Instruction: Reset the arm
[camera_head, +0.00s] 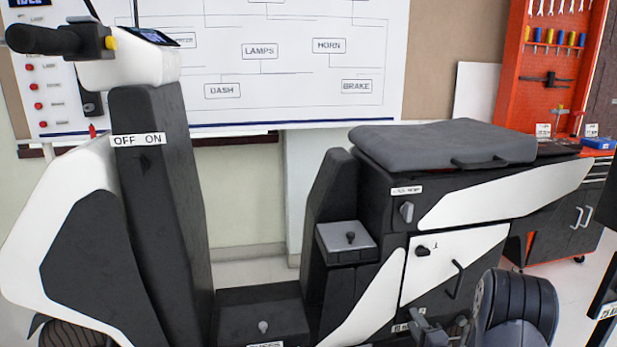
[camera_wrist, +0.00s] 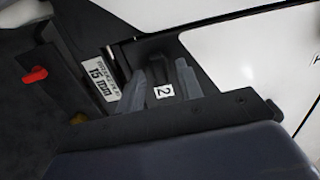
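A pair of grey finger-like parts, which look like my gripper (camera_head: 430,332), shows at the bottom edge of the head view, low in front of the scooter rig's side. The wrist view is dark and tilted. The scooter rig (camera_head: 160,180) fills the left and middle of the head view. Its seat (camera_head: 440,145) lies flat on the rear body.
A red tool board (camera_head: 545,80) and a workbench (camera_head: 575,215) stand at the back right. A wiring chart (camera_head: 260,75) hangs behind the rig. A dark ribbed rounded part (camera_head: 515,300) is close at the lower right. A red knob (camera_wrist: 35,75) shows in the wrist view.

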